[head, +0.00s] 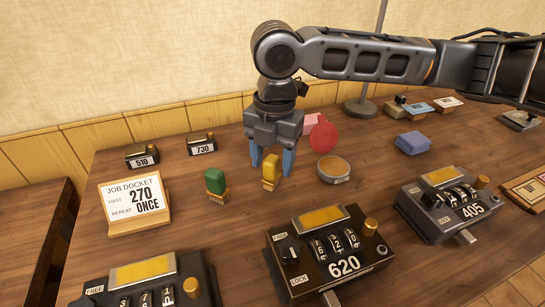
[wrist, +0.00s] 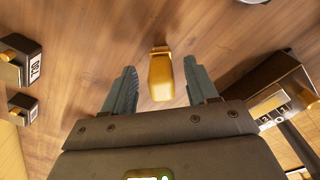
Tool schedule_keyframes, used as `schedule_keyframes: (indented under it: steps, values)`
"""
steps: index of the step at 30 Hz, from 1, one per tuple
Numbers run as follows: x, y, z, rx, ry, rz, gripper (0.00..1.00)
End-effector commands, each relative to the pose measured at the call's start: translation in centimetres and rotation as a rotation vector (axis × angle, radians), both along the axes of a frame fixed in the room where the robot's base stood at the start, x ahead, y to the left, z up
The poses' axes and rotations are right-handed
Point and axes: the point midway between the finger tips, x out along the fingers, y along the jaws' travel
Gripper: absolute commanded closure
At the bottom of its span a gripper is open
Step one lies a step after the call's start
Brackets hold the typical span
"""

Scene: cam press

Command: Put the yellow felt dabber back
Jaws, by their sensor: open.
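The yellow felt dabber (head: 270,170) stands upright on the dark wooden table, right of a green dabber (head: 215,181). My gripper (head: 272,162) points down over it, open, with one finger on each side of it. In the wrist view the dabber (wrist: 161,78) shows between the open fingertips (wrist: 160,85), with a gap on both sides. It is not held. I cannot tell whether its foot sits in a holder.
A round tin (head: 333,169) stands close right of my gripper, with a red disc (head: 323,135) behind. A job docket (head: 136,206) reads 270, ONCE. Numbered presses 620 (head: 325,250) and 405 (head: 448,205) stand in front and right. Small blocks 510 (head: 142,156) and 730 (head: 202,145) are back left.

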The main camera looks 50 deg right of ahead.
Motion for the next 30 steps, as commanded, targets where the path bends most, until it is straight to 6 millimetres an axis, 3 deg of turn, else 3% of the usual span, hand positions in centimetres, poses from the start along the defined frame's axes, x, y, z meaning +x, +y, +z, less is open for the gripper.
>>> schedule_keyframes:
  steps: [7, 21, 30]
  values:
    - [0.0, 0.0, 1.3, -0.001, -0.002, 0.001, 0.42]
    - [-0.1, -0.2, 10.1, -0.001, -0.001, 0.001, 0.42]
    - [-0.1, -0.3, 12.3, 0.000, 0.000, 0.000, 0.42]
